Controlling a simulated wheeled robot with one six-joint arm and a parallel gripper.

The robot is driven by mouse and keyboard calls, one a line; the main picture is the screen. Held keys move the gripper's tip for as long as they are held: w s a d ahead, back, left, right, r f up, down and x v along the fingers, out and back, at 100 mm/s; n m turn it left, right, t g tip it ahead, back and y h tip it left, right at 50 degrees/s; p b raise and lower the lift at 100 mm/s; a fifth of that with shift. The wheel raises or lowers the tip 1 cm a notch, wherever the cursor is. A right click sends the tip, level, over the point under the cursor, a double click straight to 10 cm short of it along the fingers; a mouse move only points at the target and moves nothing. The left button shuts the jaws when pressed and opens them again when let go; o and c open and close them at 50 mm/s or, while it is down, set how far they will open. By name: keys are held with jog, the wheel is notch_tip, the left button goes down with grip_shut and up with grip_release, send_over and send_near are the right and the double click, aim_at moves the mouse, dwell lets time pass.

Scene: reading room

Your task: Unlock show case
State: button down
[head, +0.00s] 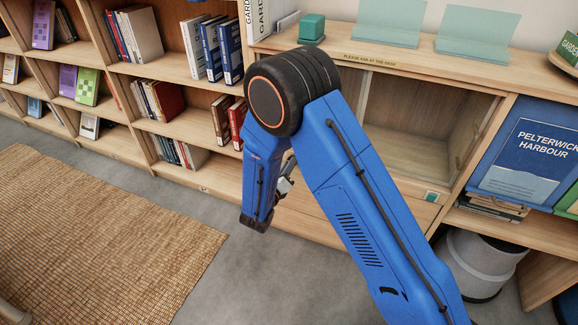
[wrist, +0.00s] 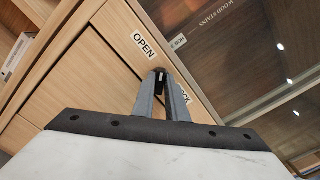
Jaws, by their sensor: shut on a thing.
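The show case (head: 425,110) is a wooden cabinet with a glass front, right of and behind my arm in the head view. In the wrist view its dark glass (wrist: 225,45) fills the right side beside pale wood. My gripper (wrist: 160,78) is at the wood front, its fingers close together on a small dark lock part. That part is mostly hidden between the fingertips, so its shape and turn cannot be told. An "OPEN" label (wrist: 144,46) is just above left of the fingertips. A second label (wrist: 182,103), ending in "CK", is partly covered by the right finger.
Bookshelves (head: 165,80) line the wall to the left. A teal box (head: 312,28) and glassy stands (head: 478,35) are on the top. A grey bin (head: 480,262) stands below right. A woven rug (head: 90,235) lies left, with bare grey floor between it and the shelves.

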dwell(0.4)
jog(key=c, duration=1.8)
grip_release()
jog(key=shift+s, duration=0.1)
jog(key=v, duration=1.7)
jog(key=shift+s+a, duration=0.1)
jog(key=shift+s, duration=0.05)
jog(key=shift+r, duration=0.1)
